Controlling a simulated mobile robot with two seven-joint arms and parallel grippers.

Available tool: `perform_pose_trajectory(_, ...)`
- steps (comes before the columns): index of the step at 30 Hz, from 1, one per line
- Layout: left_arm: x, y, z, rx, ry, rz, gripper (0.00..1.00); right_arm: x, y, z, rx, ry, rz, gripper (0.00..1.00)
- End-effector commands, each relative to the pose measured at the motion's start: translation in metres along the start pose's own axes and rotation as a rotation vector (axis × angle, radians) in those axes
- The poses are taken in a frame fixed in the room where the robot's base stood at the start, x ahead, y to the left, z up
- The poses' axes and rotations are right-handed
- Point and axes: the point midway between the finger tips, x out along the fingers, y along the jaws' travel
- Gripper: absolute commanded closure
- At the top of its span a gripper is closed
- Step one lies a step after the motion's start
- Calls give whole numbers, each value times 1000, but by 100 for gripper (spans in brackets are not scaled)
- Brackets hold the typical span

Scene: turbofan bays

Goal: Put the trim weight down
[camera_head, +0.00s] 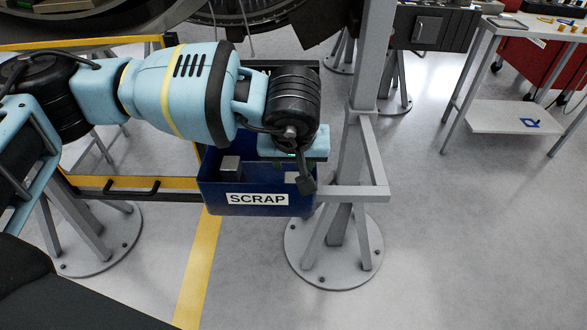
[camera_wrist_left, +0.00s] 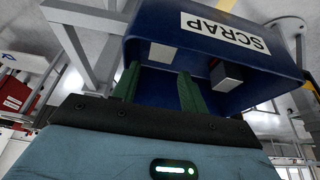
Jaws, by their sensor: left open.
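A blue bin marked SCRAP (camera_head: 209,193) hangs at the middle of the head view. It also fills the upper part of the left wrist view (camera_wrist_left: 250,97), where its label is upside down. My left gripper (camera_head: 291,170) reaches down into the right part of the bin. In the left wrist view its green fingers (camera_wrist_left: 157,88) stand apart with nothing gripped. A small pale metal block (camera_wrist_left: 162,52) lies in the bin beyond the fingertips. A second, larger grey block (camera_head: 230,167) is in the bin's left part. I cannot tell which block is the trim weight.
A grey stand with a round base (camera_head: 335,250) and a square post holds up close to the bin's right. A yellow-edged frame (camera_head: 120,183) lies to its left. A grey table (camera_head: 515,118) and a red cabinet (camera_head: 535,65) stand far right. The floor between is clear.

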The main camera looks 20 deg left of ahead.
Motion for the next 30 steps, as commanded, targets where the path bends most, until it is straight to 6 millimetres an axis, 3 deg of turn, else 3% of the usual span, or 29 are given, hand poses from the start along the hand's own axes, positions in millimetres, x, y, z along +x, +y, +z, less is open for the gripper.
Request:
perform_pose_trajectory(6,-44,0,-1,0,3,1,56,-2,0,2,1,-5,0,64)
perform_pose_trajectory(12,-68,0,0,0,1,1,56,-2,-1,3,1,-7,0,64)
perform_pose_trajectory(30,-74,1,2,-1,-5,2,56,-2,0,2,1,-5,0,64)
